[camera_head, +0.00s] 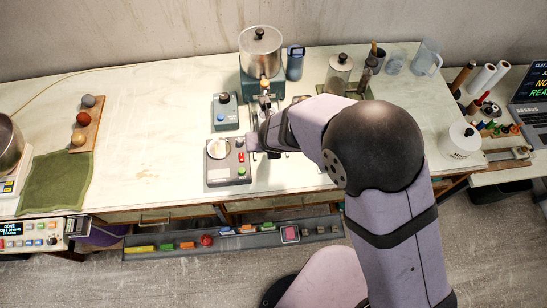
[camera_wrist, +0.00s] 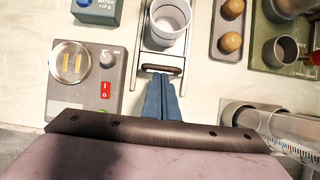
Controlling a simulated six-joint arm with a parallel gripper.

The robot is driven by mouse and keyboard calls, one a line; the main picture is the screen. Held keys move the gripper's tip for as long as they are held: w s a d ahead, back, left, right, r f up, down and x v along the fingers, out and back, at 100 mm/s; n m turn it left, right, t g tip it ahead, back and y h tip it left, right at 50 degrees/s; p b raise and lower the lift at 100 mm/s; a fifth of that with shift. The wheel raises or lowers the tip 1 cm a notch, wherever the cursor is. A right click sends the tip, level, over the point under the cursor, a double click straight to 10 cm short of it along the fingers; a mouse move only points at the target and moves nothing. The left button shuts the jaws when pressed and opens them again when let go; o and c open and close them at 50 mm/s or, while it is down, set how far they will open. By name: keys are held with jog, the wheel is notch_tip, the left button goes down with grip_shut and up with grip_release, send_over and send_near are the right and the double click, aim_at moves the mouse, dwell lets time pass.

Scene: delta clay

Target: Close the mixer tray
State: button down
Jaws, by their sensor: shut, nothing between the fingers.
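The mixer (camera_head: 262,62) is a lidded steel pot on a teal base at the back of the table in the head view. In the wrist view, the mixer tray (camera_wrist: 183,55) shows as thin metal rails with a dark handle bar (camera_wrist: 163,69) across its near end. A white cup (camera_wrist: 166,22) sits between the rails. My gripper (camera_wrist: 164,82) has its blue fingers shut and empty, with tips right at the handle bar. I cannot tell whether they touch it. In the head view, my arm and gripper (camera_head: 258,141) hide most of the tray.
A grey control box (camera_wrist: 85,75) with a round plate and red switch stands left of my fingers. A blue water box (camera_head: 225,111) is behind it. A tray with two brown balls (camera_wrist: 231,43) and a clear cylinder (camera_wrist: 280,125) are to the right.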

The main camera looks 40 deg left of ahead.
jog(key=shift+w+a+r+p, duration=0.1)
jog(key=shift+w+a+p, duration=1.3)
jog(key=shift+p, duration=0.5)
jog(key=shift+a+r, duration=0.1)
jog(key=shift+b, duration=0.35)
jog(key=shift+s+d+f+b, duration=0.25)
jog(key=shift+f+b, duration=0.1)
jog(key=shift+b, duration=0.3)
jog(key=s+d+b, duration=0.1)
jog(key=s+d+f+b, duration=0.1)
jog(key=b, duration=0.1)
jog(key=shift+d, duration=0.1)
jog(key=p+v, duration=0.2)
jog(key=v, duration=0.8)
jog(key=shift+s+d+p, duration=0.35)
jog(key=shift+r, duration=0.15)
